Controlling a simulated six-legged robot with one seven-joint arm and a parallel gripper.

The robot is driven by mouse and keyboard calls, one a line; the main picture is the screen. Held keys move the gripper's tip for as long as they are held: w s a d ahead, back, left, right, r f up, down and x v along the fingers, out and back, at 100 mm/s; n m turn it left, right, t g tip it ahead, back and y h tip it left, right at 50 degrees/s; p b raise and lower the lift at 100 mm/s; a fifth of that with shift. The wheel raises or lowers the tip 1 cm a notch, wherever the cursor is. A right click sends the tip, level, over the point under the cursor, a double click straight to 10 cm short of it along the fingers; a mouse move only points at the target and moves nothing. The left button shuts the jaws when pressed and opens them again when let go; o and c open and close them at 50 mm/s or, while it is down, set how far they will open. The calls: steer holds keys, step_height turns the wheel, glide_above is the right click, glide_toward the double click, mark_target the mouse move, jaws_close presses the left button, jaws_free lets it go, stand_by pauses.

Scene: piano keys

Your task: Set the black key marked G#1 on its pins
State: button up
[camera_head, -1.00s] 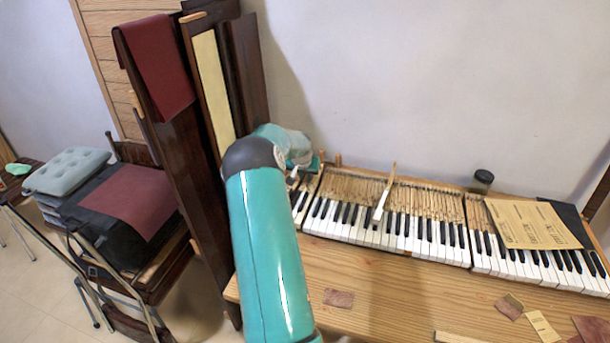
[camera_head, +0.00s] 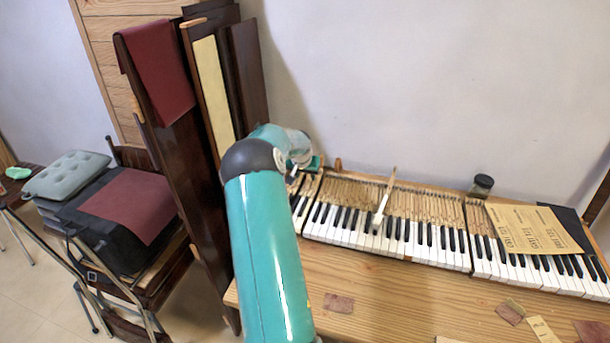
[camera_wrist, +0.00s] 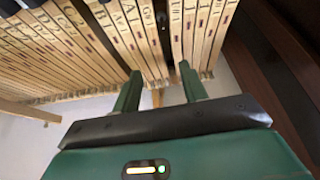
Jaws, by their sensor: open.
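In the wrist view my gripper (camera_wrist: 161,88) is open, with its two green fingers over the ends of the wooden key sticks (camera_wrist: 123,38). The fingers straddle a dark gap in the row, and nothing is held between them. A stick beside the gap carries a mark that looks like G#1 (camera_wrist: 147,14), but the lettering is small. I cannot tell whether that key sits on its pins. In the head view my arm hides the fingers at the far left end of the keyboard (camera_head: 400,232).
One loose-looking key (camera_head: 382,205) sticks up at a tilt mid-keyboard. Paper sheets (camera_head: 533,229) lie across the right keys, and a dark jar (camera_head: 481,186) stands behind. Dark wooden panels (camera_head: 190,165) stand close at the arm's left.

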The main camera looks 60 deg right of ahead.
steer(key=shift+r, duration=2.5)
